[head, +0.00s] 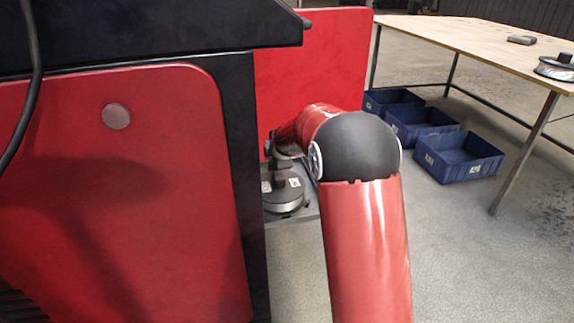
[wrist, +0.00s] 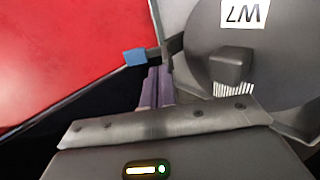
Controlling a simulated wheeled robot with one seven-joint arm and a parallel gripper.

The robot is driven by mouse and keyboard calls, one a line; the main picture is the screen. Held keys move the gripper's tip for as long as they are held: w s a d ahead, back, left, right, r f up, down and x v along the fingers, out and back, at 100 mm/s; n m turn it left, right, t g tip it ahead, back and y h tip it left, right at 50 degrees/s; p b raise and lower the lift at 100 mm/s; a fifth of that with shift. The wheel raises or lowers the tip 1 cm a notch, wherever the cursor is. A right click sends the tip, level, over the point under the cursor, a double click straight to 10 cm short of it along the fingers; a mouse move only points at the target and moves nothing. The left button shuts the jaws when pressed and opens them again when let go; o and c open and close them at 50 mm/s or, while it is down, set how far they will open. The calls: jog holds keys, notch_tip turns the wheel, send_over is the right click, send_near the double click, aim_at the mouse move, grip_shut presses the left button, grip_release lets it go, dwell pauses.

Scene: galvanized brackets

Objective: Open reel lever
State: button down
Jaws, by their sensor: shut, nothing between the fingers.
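The reel shows in the wrist view as a large grey disc (wrist: 285,60) with a white label, and in the head view as a dark round disc (head: 284,198) low beside the machine. A small blue piece (wrist: 135,57) on a thin grey bar sticks out left of the disc; it looks like the lever's tip. My gripper (wrist: 157,72) is shut, its narrow fingers together and empty just below the bar. I cannot tell whether they touch it. In the head view the fingers cannot be made out behind my arm.
A red and black machine (head: 150,180) fills the left, with a red panel (head: 315,65) behind my arm. Blue bins (head: 458,157) stand on the floor under a wooden table (head: 470,40) at right. The floor at front right is clear.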

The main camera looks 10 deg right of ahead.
jog(key=s+r+m, duration=0.3)
jog(key=s+r, duration=0.5)
jog(key=s, duration=0.6)
jog(key=shift+s+a+r+g, duration=0.15)
jog(key=shift+s+g, duration=0.05)
jog(key=shift+g, duration=0.2)
